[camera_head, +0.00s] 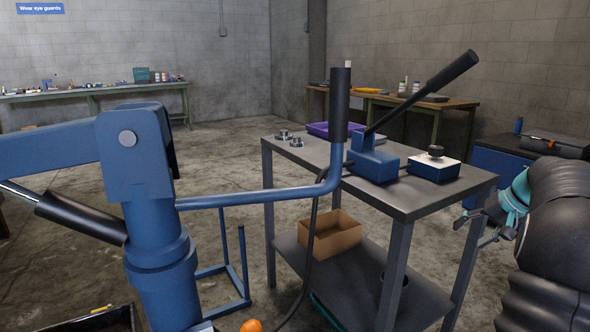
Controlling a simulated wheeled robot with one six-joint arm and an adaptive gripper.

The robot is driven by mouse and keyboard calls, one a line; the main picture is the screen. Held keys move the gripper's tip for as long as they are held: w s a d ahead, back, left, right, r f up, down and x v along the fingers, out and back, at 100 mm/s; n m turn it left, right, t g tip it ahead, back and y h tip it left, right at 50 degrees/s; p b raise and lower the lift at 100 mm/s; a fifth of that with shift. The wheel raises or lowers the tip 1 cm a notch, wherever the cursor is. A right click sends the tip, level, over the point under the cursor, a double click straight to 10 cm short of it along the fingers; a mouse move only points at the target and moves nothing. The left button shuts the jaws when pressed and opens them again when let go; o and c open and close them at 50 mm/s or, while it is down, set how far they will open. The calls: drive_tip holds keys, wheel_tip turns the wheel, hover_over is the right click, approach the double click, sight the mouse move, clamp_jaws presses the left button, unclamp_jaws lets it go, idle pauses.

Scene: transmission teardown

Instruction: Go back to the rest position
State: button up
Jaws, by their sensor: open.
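My gripper (472,232) shows at the right, at the end of my dark arm. It has grey fingers and teal parts near the wrist. Its fingers are apart, with nothing seen between them. It hangs in the air and, in the picture, overlaps the area just right of the grey cart (405,203). How far it is from the cart's legs I cannot tell.
A blue hand-lever press (374,164), a blue box with a black knob (434,168), a purple tray (318,129) and small metal parts (290,139) are on the cart. A cardboard box (332,236) sits below. A blue crane (158,240) stands left. Open floor lies behind.

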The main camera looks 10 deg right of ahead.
drive_tip(key=s+a+f+n+h, duration=0.1)
drive_tip(key=s+a+n, duration=0.1)
drive_tip(key=s+a, duration=0.6)
drive_tip(key=s+a+f+n+h, duration=0.1)
drive_tip(key=s+a+n, duration=0.1)
drive_tip(key=s+a, duration=0.7)
drive_tip(key=s+a+f+n+h, duration=0.1)
drive_tip(key=s+a+n, duration=0.2)
drive_tip(key=s+a, duration=0.5)
drive_tip(key=a, duration=1.2)
drive_tip(key=shift+s+a, duration=0.3)
drive_tip(key=shift+s, duration=0.1)
